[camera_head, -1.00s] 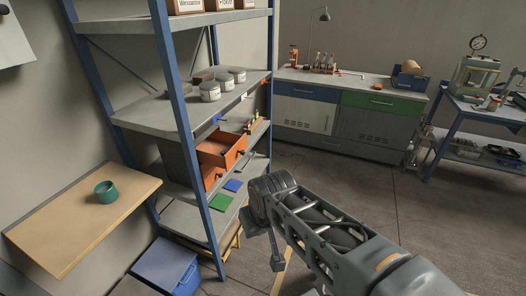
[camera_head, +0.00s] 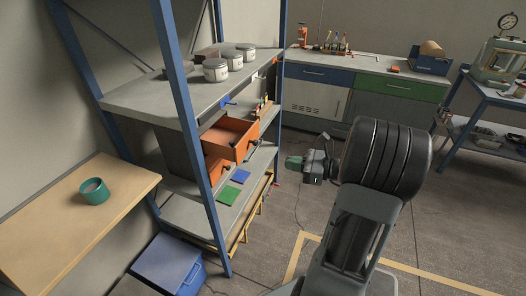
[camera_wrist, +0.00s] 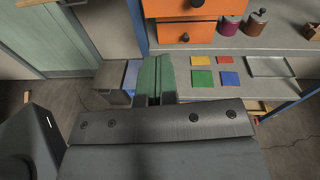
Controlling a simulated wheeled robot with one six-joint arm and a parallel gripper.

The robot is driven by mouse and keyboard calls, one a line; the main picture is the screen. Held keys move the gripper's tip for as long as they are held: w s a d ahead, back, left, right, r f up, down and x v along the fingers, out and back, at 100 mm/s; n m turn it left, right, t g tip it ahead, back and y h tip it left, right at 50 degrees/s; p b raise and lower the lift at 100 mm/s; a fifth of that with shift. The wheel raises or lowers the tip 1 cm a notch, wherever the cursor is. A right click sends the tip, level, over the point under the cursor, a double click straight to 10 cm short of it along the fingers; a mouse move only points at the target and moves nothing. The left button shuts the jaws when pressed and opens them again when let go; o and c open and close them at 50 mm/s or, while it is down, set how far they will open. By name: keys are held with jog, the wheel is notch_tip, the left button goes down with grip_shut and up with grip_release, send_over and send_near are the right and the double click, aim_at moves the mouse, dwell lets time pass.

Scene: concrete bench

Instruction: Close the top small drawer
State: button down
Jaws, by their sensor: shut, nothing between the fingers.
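The top small drawer (camera_head: 232,140) is orange with a dark knob and stands pulled out of its grey cabinet on the blue-post shelf. A second orange drawer (camera_head: 215,170) sits below it. In the wrist view, two orange drawer fronts with dark knobs show at the top, the upper one (camera_wrist: 178,8) cut by the frame edge and the lower one (camera_wrist: 186,35) above the shelf board. My gripper (camera_head: 292,162) has green fingers and is shut and empty, to the right of the open drawer and apart from it. Its fingers also show in the wrist view (camera_wrist: 154,72).
The shelf's blue front post (camera_head: 190,130) stands left of the drawers. Coloured tiles (camera_wrist: 214,68) lie on the lower shelf board. White-lidded jars (camera_head: 215,69) stand above. A wooden table with a green cup (camera_head: 94,191) is at left. Open floor lies right of the shelf.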

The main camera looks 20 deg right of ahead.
jog(key=w+a+m+t+h, duration=0.1)
jog(key=w+a, duration=0.3)
jog(key=w, duration=0.7)
jog(key=shift+a+m+t+p, duration=0.25)
jog(key=shift+m+t+p, duration=0.2)
jog(key=shift+m+t, duration=0.45)
